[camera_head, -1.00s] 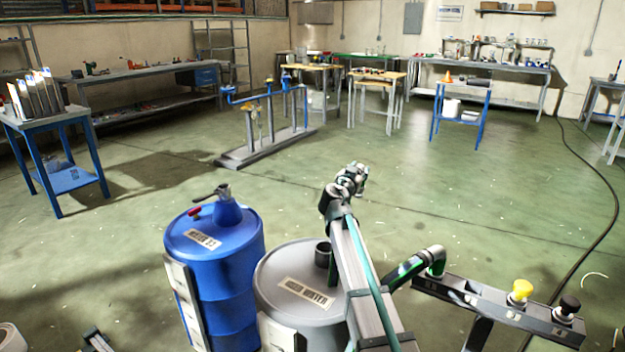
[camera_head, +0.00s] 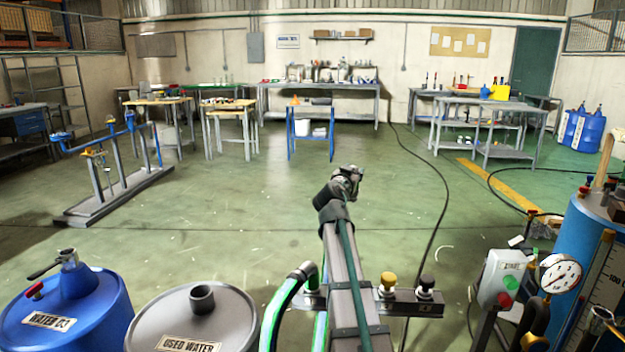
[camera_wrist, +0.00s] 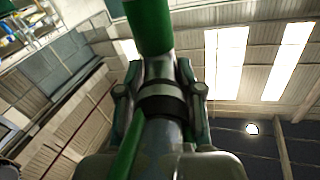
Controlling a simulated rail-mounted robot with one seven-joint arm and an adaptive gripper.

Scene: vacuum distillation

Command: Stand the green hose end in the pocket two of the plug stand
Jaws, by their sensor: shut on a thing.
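My gripper (camera_head: 348,182) is at the far end of my raised arm, above open floor. In the wrist view its fingers (camera_wrist: 160,90) are closed around a grey, dark-banded fitting of the green hose end (camera_wrist: 148,25). The green part sticks out beyond the fingers. In the head view the held end is too small to make out. The plug stand (camera_head: 433,309) is a dark bar at lower centre, partly behind my arm. A yellow plug (camera_head: 388,283) and a black plug (camera_head: 427,285) stand in it. A bent green hose (camera_head: 283,305) is at its left end; its seating cannot be told.
The blue drum (camera_head: 65,315) and grey used-water drum (camera_head: 200,325) stand at lower left. A control box (camera_head: 500,278), gauge (camera_head: 561,274) and blue tank (camera_head: 585,250) are at right. A cable (camera_head: 440,190) crosses the floor.

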